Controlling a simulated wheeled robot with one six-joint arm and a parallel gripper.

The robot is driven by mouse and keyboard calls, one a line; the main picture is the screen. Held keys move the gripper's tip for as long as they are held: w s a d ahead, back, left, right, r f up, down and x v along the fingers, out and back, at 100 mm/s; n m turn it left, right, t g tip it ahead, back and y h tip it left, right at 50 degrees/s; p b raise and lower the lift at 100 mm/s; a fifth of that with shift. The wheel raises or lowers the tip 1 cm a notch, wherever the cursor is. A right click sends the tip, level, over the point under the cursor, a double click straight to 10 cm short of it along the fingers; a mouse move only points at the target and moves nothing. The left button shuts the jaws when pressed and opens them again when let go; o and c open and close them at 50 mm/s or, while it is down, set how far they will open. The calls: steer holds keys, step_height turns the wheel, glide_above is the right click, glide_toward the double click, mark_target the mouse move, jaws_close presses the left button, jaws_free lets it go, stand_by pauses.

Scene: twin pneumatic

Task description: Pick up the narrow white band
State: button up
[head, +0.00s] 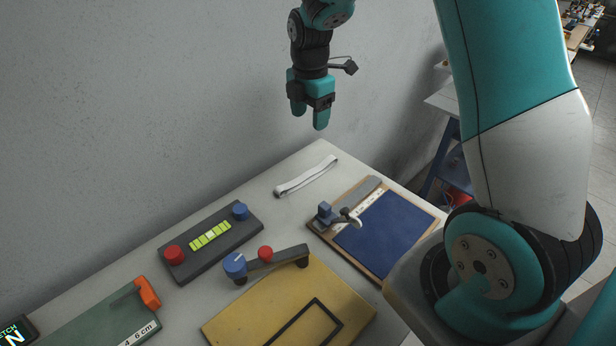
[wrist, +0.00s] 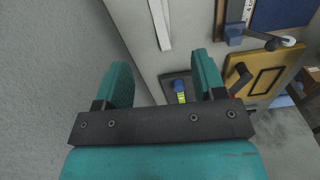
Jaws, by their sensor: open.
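The narrow white band (head: 306,176) lies flat on the pale table near its far corner, between the wall and the blue board. It also shows in the wrist view (wrist: 160,22) as a white strip at the top, beyond the fingertips and partly cut off by the frame edge. My gripper (head: 310,116) is open and empty, pointing down. It is well above the table, near the wall, and apart from the band. In the wrist view its two teal fingers (wrist: 163,75) are spread apart with nothing between them.
Right of the band is a blue board (head: 388,232) with a clamp (head: 335,214). Nearer stand a dark box with red and blue knobs (head: 222,243), a yellow board (head: 270,315) and a green case (head: 95,322). The grey wall (head: 150,100) borders the table.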

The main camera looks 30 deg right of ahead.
steer(key=p, duration=0.3)
glide_above(308, 177)
step_height(308, 177, down, 12)
steer(key=shift+d+r, duration=0.15)
steer(key=shift+w+f+p, duration=0.1)
steer(key=shift+f+p, duration=0.9)
steer(key=shift+f, duration=1.7)
steer(key=shift+c, duration=0.3)
steer(key=c, duration=1)
